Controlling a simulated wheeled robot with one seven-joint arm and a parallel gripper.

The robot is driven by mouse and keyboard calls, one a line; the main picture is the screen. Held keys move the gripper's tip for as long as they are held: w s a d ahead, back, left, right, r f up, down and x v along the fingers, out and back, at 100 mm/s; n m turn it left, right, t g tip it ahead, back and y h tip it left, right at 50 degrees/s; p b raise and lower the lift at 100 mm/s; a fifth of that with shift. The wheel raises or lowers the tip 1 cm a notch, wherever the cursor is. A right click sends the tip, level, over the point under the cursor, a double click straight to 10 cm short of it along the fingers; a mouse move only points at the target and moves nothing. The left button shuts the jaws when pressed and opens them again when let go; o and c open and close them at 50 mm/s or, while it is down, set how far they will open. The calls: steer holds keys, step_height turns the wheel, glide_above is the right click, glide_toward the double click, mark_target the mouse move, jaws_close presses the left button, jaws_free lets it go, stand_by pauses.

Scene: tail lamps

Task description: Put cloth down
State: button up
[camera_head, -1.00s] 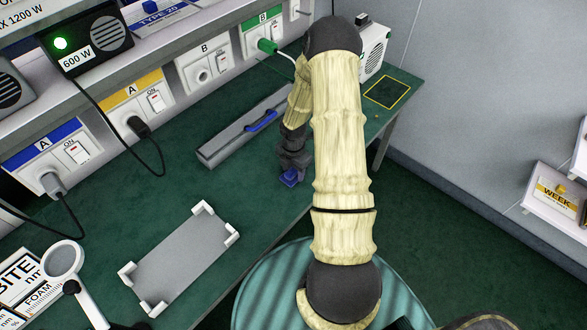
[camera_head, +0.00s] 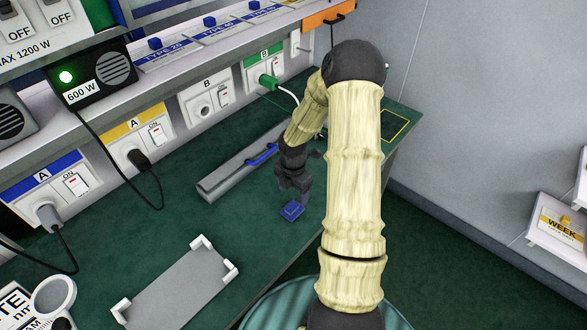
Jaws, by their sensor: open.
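A small blue folded cloth (camera_head: 292,210) lies on the green bench top, near its front edge. My gripper (camera_head: 294,198) is just above the cloth, pointing down, with its fingers open and the cloth apart from it. My arm hides part of the bench to the right.
A long grey box with a blue handle (camera_head: 232,172) lies behind and left of the gripper. A grey tray with white corner brackets (camera_head: 175,293) is at the front left. A row of sockets with a black plug (camera_head: 139,158) lines the back. A yellow-outlined square (camera_head: 396,126) is at the far right.

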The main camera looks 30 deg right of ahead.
mark_target(293, 203)
step_height(293, 203, up, 11)
steer(key=shift+p, duration=0.3)
steer(key=shift+a, duration=0.1)
stand_by(0.4)
steer(key=s+a+r+m+t, duration=0.1)
steer(key=s+a+r+m, duration=0.3)
steer(key=m, duration=0.7)
steer(key=s+a+r+m+t, duration=0.1)
steer(key=s+a+r+m, duration=0.4)
steer(key=s+a+m, duration=0.4)
steer(key=shift+s+a+m+t, duration=0.15)
steer(key=shift+a+m+t, duration=0.25)
steer(key=shift+m, duration=0.6)
steer(key=shift+r+p, duration=0.55)
steer(key=shift+p, duration=0.05)
